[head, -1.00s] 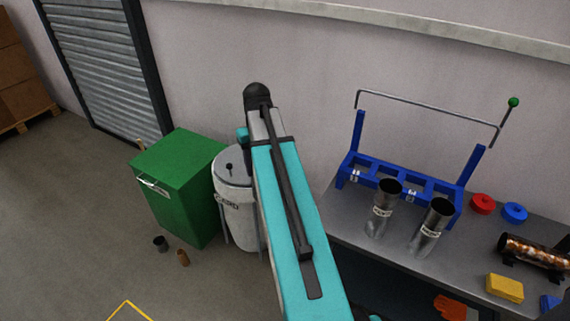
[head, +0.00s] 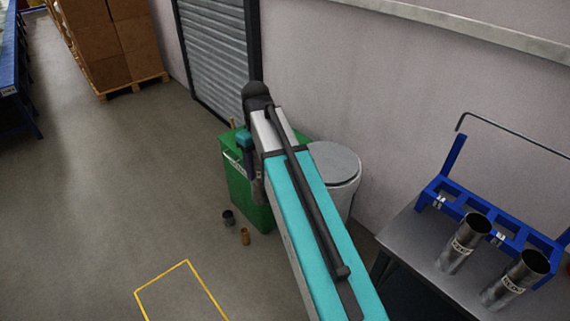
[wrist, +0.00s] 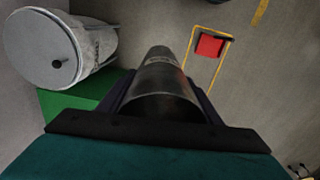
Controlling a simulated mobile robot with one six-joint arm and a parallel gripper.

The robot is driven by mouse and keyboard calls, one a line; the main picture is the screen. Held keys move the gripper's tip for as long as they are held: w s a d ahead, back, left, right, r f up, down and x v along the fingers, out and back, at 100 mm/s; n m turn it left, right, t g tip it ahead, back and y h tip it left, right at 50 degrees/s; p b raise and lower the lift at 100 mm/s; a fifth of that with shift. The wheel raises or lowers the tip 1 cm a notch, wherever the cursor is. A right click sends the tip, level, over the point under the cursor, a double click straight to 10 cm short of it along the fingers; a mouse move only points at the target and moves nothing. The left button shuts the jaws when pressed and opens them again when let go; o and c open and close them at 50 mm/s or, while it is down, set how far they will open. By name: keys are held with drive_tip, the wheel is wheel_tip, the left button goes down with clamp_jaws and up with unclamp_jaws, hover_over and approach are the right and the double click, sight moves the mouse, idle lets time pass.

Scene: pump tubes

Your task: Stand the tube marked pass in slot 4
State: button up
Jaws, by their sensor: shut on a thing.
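My gripper (wrist: 160,92) is shut on a dark metal tube (wrist: 162,78), seen close up in the wrist view. The tube has a pale label band whose writing I cannot read. In the head view the gripper hangs over the green bin, mostly hidden by my arm. The blue rack (head: 457,190) stands on the grey bench at the right and is cut off by the frame edge. Two metal tubes, one nearer the left (head: 460,243) and one at the right (head: 516,280), stand at the rack's front. Their labels and the slot numbers are too small to read.
A green bin (head: 247,196) and a white lidded drum (head: 338,163) stand left of the bench (head: 402,228). The wrist view shows a red item (wrist: 209,46) in a yellow outline. Open floor lies left.

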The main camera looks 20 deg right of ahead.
drive_tip(key=shift+n, duration=0.7)
drive_tip(key=a, duration=0.5)
drive_tip(key=shift+w+r, duration=0.15)
drive_tip(key=shift+w, duration=0.15)
